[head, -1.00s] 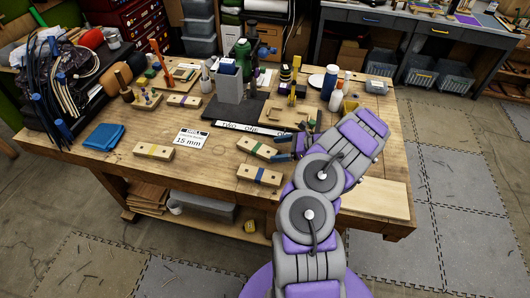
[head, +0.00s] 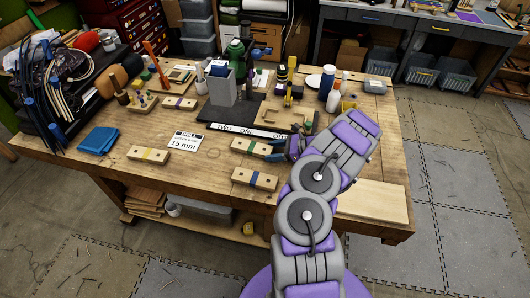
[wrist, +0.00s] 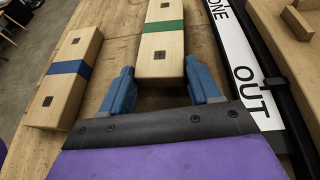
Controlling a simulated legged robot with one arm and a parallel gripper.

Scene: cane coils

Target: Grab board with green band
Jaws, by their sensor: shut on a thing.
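The board with the green band (head: 246,144) is a pale wooden block with dark square holes. It is near the front middle of the workbench, and its green band shows in the wrist view (wrist: 162,26). My gripper (wrist: 163,85) is shut on its near end, with one blue finger on each side. In the head view my gripper (head: 274,150) reaches it from the right. I cannot tell whether the board is clear of the bench top.
A blue-band board (head: 243,177) lies just in front, also left in the wrist view (wrist: 66,75). A yellow-band board (head: 139,153) and a "15 mm" card (head: 183,142) lie left. A black base with a lettered strip (head: 240,130) lies behind. Bare bench (head: 205,165) shows between.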

